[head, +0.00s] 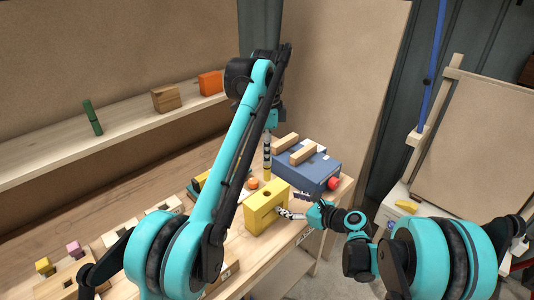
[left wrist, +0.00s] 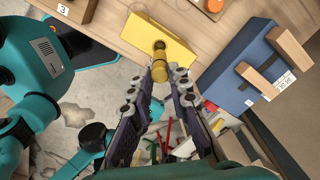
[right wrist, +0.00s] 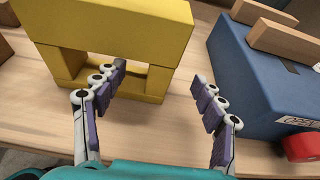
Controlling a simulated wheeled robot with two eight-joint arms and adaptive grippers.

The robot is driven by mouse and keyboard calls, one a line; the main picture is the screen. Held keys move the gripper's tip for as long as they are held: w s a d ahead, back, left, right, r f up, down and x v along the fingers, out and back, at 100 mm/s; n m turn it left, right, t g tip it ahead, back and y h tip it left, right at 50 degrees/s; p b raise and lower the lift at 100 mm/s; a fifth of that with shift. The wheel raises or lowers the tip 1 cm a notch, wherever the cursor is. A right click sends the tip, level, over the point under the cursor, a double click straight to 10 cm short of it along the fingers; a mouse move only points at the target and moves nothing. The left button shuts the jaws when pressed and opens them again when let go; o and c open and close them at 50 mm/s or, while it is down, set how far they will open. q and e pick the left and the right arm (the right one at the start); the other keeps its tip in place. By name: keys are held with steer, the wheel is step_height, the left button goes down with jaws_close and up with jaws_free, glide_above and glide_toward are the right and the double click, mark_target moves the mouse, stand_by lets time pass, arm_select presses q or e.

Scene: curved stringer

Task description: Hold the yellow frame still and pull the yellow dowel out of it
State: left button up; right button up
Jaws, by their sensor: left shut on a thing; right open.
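The yellow frame (head: 258,217) stands on the table and has a dark hole in its top. In the right wrist view the frame (right wrist: 120,28) shows its square opening. My left gripper (head: 267,143) is shut on the yellow dowel (head: 267,170), which is upright above the frame. In the left wrist view the dowel (left wrist: 158,72) is between the fingertips (left wrist: 164,80), and its lower end appears clear of the hole. My right gripper (head: 290,205) is open beside the frame. Its fingers (right wrist: 158,75) are on either side of the frame's right post, with the post ahead of them.
A blue box (head: 315,172) with wooden blocks (head: 303,154) on it stands right of the frame. A red round part (head: 333,183) is on its side. An orange piece (head: 253,183) lies behind the frame. A shelf (head: 130,122) with several blocks is at the back left.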

stand_by(0.3)
steer(key=v, duration=1.2)
steer(key=shift+s+d+f, duration=0.1)
steer(key=shift+s+d, duration=0.05)
